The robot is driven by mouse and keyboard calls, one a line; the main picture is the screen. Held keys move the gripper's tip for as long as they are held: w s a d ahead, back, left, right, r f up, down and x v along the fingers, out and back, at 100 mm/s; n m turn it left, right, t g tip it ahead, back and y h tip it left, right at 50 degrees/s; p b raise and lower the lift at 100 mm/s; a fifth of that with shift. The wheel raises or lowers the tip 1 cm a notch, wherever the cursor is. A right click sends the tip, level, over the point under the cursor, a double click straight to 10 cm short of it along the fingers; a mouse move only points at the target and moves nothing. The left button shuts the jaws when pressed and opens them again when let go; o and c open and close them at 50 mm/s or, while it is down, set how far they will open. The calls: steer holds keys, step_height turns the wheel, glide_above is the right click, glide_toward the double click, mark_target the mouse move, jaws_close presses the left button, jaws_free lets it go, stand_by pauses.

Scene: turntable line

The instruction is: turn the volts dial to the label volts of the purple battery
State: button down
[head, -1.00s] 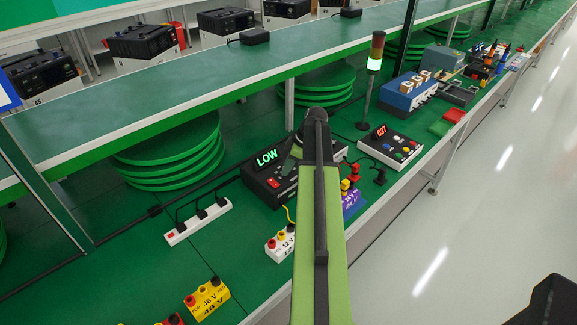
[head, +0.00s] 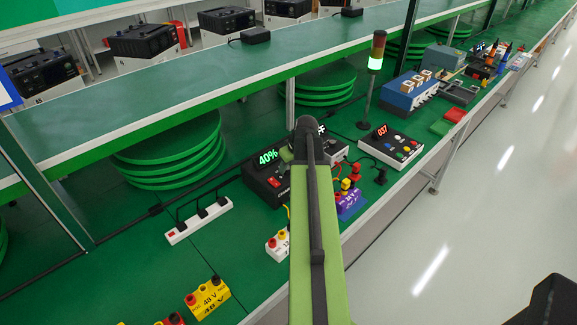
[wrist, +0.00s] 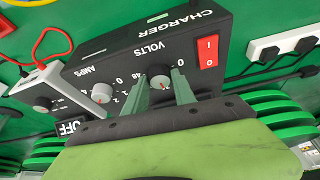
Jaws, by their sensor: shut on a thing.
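The dial's setting is hard to read, as the fingers cover part of the scale. The purple battery (head: 349,204) stands right of my arm in the head view, with red and yellow parts on top. Its label is too small to read.
The grey amps dial (wrist: 103,93) and a red rocker switch (wrist: 208,52) flank the volts dial. A control box (head: 391,147) stands to the right.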

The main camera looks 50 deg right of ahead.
steer(key=shift+m, duration=0.5)
steer(key=c, duration=1)
jaws_free()
steer(key=shift+c, duration=0.2)
steer(key=p+v, duration=1.6)
steer(key=v, duration=0.1)
steer(key=shift+a+r, duration=0.2)
steer(key=shift+w, duration=0.1)
